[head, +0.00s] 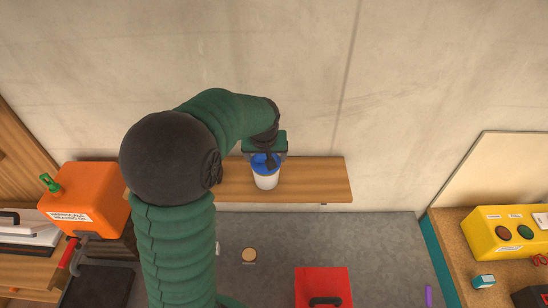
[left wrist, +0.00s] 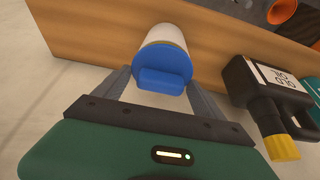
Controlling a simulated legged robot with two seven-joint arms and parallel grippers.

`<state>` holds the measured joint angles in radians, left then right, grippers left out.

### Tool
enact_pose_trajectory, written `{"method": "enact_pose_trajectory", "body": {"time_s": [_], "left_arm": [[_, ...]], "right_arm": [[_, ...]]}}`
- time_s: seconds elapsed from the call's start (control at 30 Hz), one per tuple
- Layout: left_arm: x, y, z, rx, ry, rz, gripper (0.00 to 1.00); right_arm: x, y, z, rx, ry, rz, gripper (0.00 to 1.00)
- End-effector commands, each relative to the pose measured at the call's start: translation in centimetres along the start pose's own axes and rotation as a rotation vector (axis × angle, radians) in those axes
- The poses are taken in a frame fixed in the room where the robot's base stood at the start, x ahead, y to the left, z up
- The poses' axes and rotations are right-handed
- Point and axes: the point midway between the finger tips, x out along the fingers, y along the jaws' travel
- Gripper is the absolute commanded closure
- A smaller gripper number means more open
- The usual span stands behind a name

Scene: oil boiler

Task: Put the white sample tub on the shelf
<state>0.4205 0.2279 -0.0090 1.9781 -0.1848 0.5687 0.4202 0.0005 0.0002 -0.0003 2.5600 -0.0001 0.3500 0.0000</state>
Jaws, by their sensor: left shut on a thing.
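The white sample tub (head: 265,181) with a blue lid is held by my left gripper (head: 266,160). It stands out in front of the wooden shelf (head: 318,180) on the back wall. In the left wrist view the tub (left wrist: 163,38) sits between the two fingers of the gripper (left wrist: 160,84), which are closed at its blue lid. The wood of the shelf (left wrist: 92,38) is behind it. I cannot tell whether the tub's base touches the shelf. My right gripper is not in view.
In the left wrist view a black bottle (left wrist: 249,88) with a yellow cap is right of the tub. An orange box (head: 95,195) stands left. A red box (head: 323,285) is below the shelf. A yellow button box (head: 508,232) is on the right bench.

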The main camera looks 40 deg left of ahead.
Motion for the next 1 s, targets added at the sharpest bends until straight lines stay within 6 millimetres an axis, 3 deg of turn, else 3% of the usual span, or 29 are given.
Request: {"method": "enact_pose_trajectory", "body": {"time_s": [0.37, 1.0], "left_arm": [[-0.5, 0.4, 0.3, 0.005, 0.005, -0.007, 0.65], [0.0, -0.7, -0.3, 0.002, 0.003, -0.003, 0.65]], "right_arm": [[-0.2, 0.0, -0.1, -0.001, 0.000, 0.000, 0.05], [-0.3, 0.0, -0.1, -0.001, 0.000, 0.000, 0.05]]}}
